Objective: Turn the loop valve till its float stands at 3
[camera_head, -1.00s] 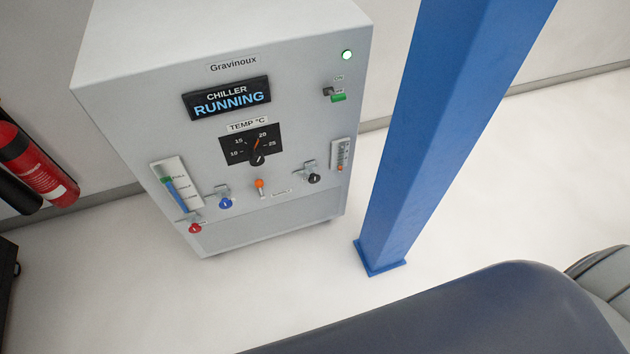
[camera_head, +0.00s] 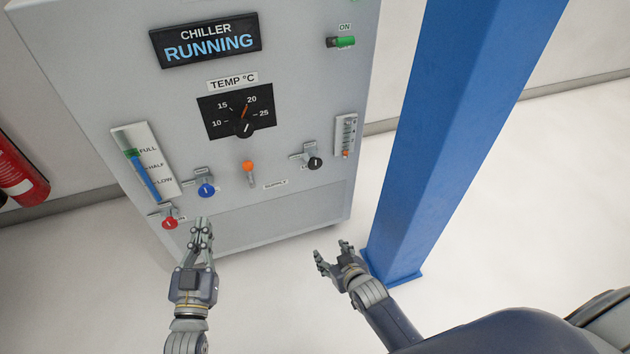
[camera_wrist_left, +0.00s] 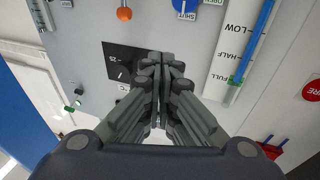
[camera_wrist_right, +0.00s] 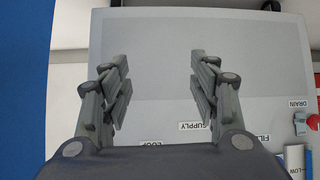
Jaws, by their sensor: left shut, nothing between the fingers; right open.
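The loop valve is a black knob (camera_head: 315,163) at the lower right of the chiller front. Right of it is a small flow gauge (camera_head: 345,135) with an orange float (camera_head: 345,153) near the bottom of its scale; its numbers are too small to read surely. My right gripper (camera_head: 332,250) is open and empty, below the knob and apart from it. In the right wrist view its fingers (camera_wrist_right: 158,60) are spread before the panel, and the upside-down LOOP label is partly cut off. My left gripper (camera_head: 201,226) is shut and empty, below the blue knob.
The panel also carries a blue knob (camera_head: 206,190), a red knob (camera_head: 170,223), an orange-topped lever (camera_head: 248,168), a temperature dial (camera_head: 243,128) and a level gauge (camera_head: 147,162). A blue post (camera_head: 440,130) stands close right of the chiller. The floor before it is clear.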

